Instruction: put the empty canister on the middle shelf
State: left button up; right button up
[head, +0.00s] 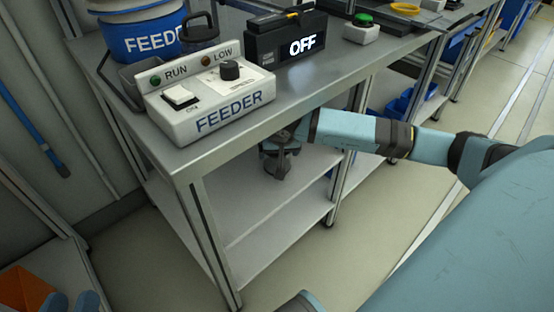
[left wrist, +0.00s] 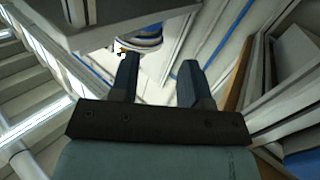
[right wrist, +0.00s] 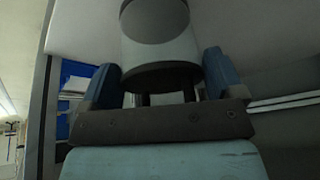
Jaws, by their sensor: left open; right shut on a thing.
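My right arm reaches in from the right under the tabletop in the head view, and its dark wrist part shows just below the table edge. In the right wrist view my right gripper (right wrist: 162,82) is shut on a grey and white cylinder with dark bands, the canister (right wrist: 160,47). I cannot make out the canister in the head view. A grey shelf (head: 265,215) lies below the tabletop and looks bare where it shows.
The tabletop (head: 310,95) carries a FEEDER control box (head: 215,110), a blue FEEDER bucket (head: 140,38), a black OFF display (head: 285,40) and a green button box (head: 362,30). Table legs (head: 215,245) flank the shelf. An orange bin (head: 25,288) sits at lower left.

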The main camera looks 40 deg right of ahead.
jog(key=shift+w+d, duration=0.15)
jog(key=shift+w, duration=0.25)
jog(key=shift+w+f, duration=0.1)
notch_tip(320, 180, down, 3)
jog(key=shift+f+b, duration=0.2)
jog(key=shift+b, duration=0.9)
jog(key=shift+r, duration=0.1)
jog(key=o, duration=0.7)
jog(key=shift+o, duration=0.2)
jog(key=p+v, duration=0.1)
jog(key=v, duration=0.1)
jog(key=p+v, duration=0.1)
jog(key=v, duration=0.1)
jog(key=shift+s, duration=0.35)
pick_arm(q)
jog(key=p, duration=0.1)
jog(key=s+n+p, duration=0.1)
jog(key=p, duration=0.1)
jog(key=shift+d+r, duration=0.3)
jog(key=shift+r, duration=0.05)
pick_arm(e)
jog(key=s+a, duration=0.4)
jog(key=s, duration=0.6)
jog(key=shift+a+f, duration=0.25)
jog(key=shift+f, duration=0.25)
